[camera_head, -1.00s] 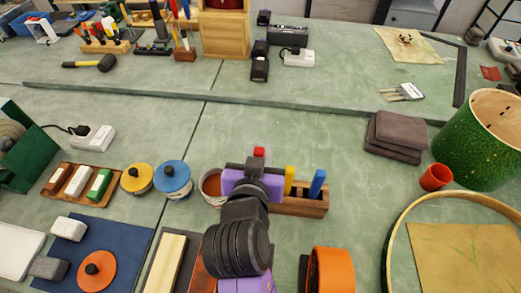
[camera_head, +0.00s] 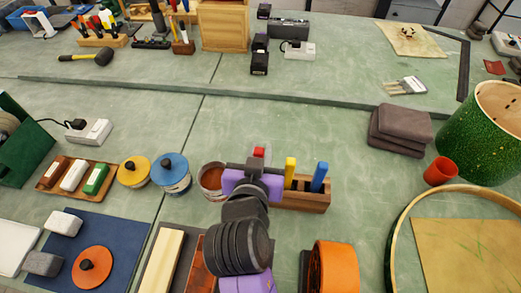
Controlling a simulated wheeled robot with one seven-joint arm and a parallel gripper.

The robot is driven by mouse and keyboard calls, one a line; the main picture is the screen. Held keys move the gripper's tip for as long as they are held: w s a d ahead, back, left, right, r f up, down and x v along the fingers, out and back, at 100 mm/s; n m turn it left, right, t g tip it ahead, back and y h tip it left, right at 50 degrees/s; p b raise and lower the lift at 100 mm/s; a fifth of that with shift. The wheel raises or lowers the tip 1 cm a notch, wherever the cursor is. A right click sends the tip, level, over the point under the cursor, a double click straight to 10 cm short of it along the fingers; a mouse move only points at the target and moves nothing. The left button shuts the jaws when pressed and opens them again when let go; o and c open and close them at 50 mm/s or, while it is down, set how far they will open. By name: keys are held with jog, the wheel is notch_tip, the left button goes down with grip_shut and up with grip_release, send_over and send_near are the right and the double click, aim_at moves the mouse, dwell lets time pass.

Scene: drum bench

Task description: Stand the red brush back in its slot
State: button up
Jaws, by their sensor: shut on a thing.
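The red brush (camera_head: 259,152) shows only as a small red end just beyond my gripper (camera_head: 254,168). My gripper is shut on it, and the gripper and purple wrist hide the rest of the brush. The wooden slotted holder (camera_head: 305,201) stands just to the right of and partly behind my wrist. A yellow brush (camera_head: 290,171) and a blue brush (camera_head: 319,177) stand upright in it. A dark open slot shows between them. The holder's left end is hidden by my gripper, so I cannot tell whether the red brush is in a slot.
An open pot of brown contents (camera_head: 211,180) stands close left of my gripper. Yellow-lidded (camera_head: 134,170) and blue-lidded (camera_head: 171,172) cans stand farther left. An orange roll (camera_head: 335,268) lies at the front. Folded grey cloths (camera_head: 400,130) lie right; the bench between them and the holder is clear.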

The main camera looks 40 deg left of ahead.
jog(key=shift+f+b, duration=0.7)
jog(key=shift+f, duration=0.4)
jog(key=o, duration=1)
jog(key=shift+c, duration=0.2)
jog(key=shift+s, duration=0.1)
jog(key=v, duration=0.7)
jog(key=shift+s+d+r+b, duration=0.15)
jog(key=shift+s+d+b, duration=0.1)
jog(key=shift+b, duration=0.1)
